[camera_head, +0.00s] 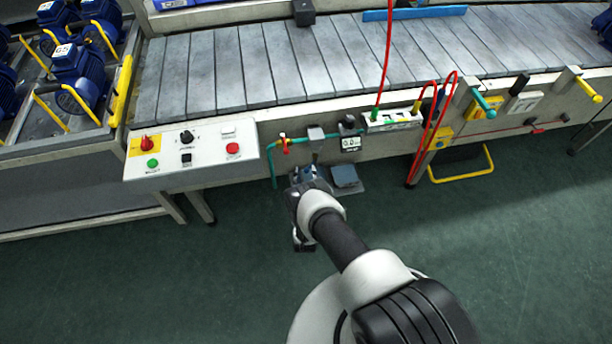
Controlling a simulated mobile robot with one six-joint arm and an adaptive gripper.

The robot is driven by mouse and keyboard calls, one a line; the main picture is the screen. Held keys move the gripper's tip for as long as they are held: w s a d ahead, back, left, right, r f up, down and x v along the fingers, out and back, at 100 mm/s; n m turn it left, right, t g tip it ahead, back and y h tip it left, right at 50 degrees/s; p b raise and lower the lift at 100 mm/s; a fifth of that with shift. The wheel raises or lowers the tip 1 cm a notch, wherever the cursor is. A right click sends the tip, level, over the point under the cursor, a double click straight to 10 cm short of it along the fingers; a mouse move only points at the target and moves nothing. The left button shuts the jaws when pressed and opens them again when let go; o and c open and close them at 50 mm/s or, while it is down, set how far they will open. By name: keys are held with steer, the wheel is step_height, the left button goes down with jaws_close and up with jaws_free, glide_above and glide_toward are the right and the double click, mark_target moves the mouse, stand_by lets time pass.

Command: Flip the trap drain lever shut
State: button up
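A teal pipe (270,165) runs along the conveyor's front side and bends down at its left end. A small valve with a red and orange handle (284,146) sits on it. Right of the valve is a grey block-shaped fitting (316,134) with a narrower part below it. My gripper (304,174) is just below this fitting and below right of the valve. Its fingers point away from the camera and are largely hidden by my wrist, so their opening and contact cannot be told. I cannot make out a separate drain lever; my gripper may cover it.
A control panel (190,152) with buttons juts out on the left. A small gauge display (351,143) is right of the fitting. A grey box (346,179) sits low beside my gripper. Red hoses (421,146) hang farther right. The green floor in front is clear.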

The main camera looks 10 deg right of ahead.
steer(key=v, duration=1.2)
stand_by(0.3)
